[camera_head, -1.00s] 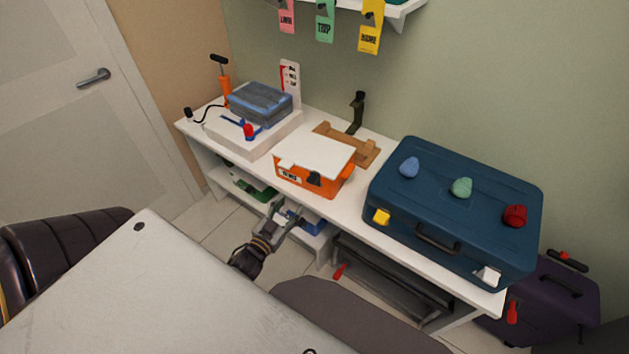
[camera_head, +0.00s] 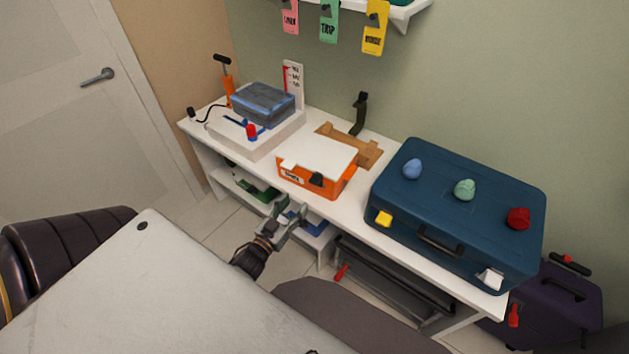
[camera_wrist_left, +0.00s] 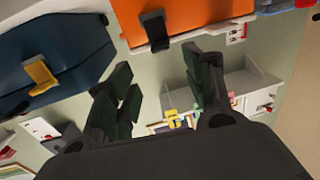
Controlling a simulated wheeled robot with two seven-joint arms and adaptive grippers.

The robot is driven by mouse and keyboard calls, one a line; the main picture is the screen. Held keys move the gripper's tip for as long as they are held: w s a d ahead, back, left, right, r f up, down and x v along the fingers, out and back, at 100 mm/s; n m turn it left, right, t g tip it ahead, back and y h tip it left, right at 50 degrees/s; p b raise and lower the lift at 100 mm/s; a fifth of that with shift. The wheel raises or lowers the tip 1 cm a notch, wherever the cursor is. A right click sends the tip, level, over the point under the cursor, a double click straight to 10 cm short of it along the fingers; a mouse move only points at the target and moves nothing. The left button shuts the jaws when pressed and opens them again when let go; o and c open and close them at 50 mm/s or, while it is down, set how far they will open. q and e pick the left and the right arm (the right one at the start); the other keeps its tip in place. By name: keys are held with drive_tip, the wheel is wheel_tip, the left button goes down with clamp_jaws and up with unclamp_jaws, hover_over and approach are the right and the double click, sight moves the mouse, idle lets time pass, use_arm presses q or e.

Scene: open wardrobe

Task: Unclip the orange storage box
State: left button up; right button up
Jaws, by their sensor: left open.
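The orange storage box (camera_head: 300,179) with a white lid (camera_head: 318,153) stands on the white bench, its lid lying on top. A dark clip (camera_head: 316,180) sits on its front face; the clip also shows in the left wrist view (camera_wrist_left: 155,30), on the box's orange wall (camera_wrist_left: 190,15). My left gripper (camera_head: 291,209) is in front of and below the box, at the bench's front edge, apart from the clip. In the left wrist view its fingers (camera_wrist_left: 158,65) are spread with nothing between them, just below the clip in the picture. My right gripper is not in view.
A blue suitcase (camera_head: 460,185) with a yellow latch (camera_head: 383,218) stands right of the box. A wooden stand (camera_head: 350,145) is behind. The lower shelf holds several items.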

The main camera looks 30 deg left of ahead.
sight(312, 183)
use_arm(q)
drive_tip(key=w, duration=0.6)
drive_tip(key=shift+a, duration=0.1)
drive_tip(key=shift+w, duration=3.7)
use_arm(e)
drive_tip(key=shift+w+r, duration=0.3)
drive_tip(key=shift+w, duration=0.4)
